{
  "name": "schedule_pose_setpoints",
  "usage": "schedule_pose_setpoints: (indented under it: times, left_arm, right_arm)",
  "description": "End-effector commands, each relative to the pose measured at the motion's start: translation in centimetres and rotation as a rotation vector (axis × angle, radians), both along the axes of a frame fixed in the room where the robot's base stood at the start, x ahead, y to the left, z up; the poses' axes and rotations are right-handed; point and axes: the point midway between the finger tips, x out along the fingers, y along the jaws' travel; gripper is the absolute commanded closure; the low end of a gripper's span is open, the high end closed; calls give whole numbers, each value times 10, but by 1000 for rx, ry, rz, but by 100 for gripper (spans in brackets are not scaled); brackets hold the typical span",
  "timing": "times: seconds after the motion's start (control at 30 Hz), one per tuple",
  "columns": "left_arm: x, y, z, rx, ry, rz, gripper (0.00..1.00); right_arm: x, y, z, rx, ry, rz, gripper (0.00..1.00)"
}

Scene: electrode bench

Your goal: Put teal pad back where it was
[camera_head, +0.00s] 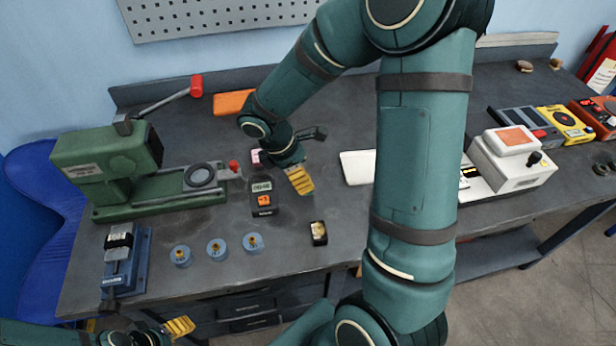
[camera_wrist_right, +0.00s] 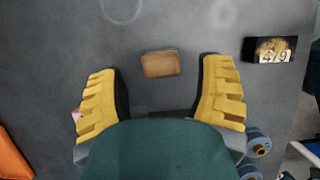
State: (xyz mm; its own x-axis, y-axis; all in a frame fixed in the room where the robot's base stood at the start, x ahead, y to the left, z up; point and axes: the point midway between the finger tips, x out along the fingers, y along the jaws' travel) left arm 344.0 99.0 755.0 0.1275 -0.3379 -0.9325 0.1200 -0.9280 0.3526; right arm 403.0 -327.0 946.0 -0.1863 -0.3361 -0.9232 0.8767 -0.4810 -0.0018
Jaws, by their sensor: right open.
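I cannot make out a teal pad in either view. My right gripper (camera_head: 300,180) is over the middle of the bench, fingers pointing down. In the right wrist view its two yellow fingers (camera_wrist_right: 161,100) are wide apart with nothing held between them. A small brown block (camera_wrist_right: 161,64) lies on the bench, seen between the fingertips and slightly beyond them. A teal surface fills the lower middle of that view, apparently my own gripper body, and hides the bench below. My left gripper (camera_head: 180,327) is at the lower left, off the bench's front edge; its finger gap is unclear.
A dark meter (camera_head: 263,197) stands left of the right gripper. A small black box (camera_head: 318,233), marked 4/9 in the wrist view (camera_wrist_right: 270,50), and several blue cylinders (camera_head: 217,249) are nearer the front. A green machine (camera_head: 110,165) stands left. My right arm hides part of the bench.

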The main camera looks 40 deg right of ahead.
Motion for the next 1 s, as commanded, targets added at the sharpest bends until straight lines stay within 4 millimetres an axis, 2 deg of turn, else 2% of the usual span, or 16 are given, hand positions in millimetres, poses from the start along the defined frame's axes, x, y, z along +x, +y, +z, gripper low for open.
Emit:
schedule_pose_setpoints:
  times: [0.03,0.2,0.4,0.57,1.0]
  left_arm:
    - [-1,0,6,0,2,-1,38]
    - [1,0,13,0,-2,3,38]
    - [3,0,18,2,-6,6,38]
    - [3,1,18,2,-8,7,38]
    - [3,1,18,2,-8,7,38]
  right_arm:
    - [3,4,14,0,-3,1,33]
    - [9,15,44,0,-3,1,33]
    - [13,24,66,0,-1,0,33]
    - [14,26,71,0,1,0,33]
    - [14,26,71,0,1,0,33]
